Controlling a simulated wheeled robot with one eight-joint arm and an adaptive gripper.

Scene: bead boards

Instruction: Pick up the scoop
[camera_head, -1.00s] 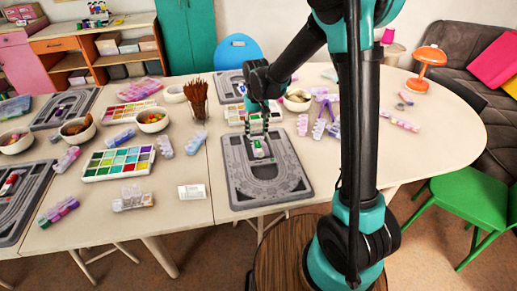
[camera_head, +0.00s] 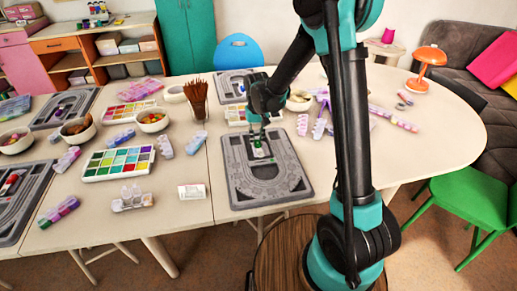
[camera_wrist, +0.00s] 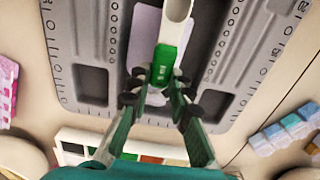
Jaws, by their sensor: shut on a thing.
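The scoop (camera_wrist: 168,62) has a green grip and a pale, trough-like end. It lies over the grey bead board (camera_head: 237,190), near the board's middle. In the head view the scoop (camera_head: 259,151) is small, and its upper part is partly hidden by my gripper (camera_head: 258,138). In the wrist view my gripper (camera_wrist: 160,95) is shut on the scoop's green part, with a finger on each side. I cannot tell whether the scoop is clear of the board.
A glass of brown sticks (camera_head: 197,100) stands left of the board. A colour-filled bead tray (camera_head: 118,163), bowls and several small bead boxes are on the left. More bead boxes lie to the right of my arm. Bare table lies just right of the board.

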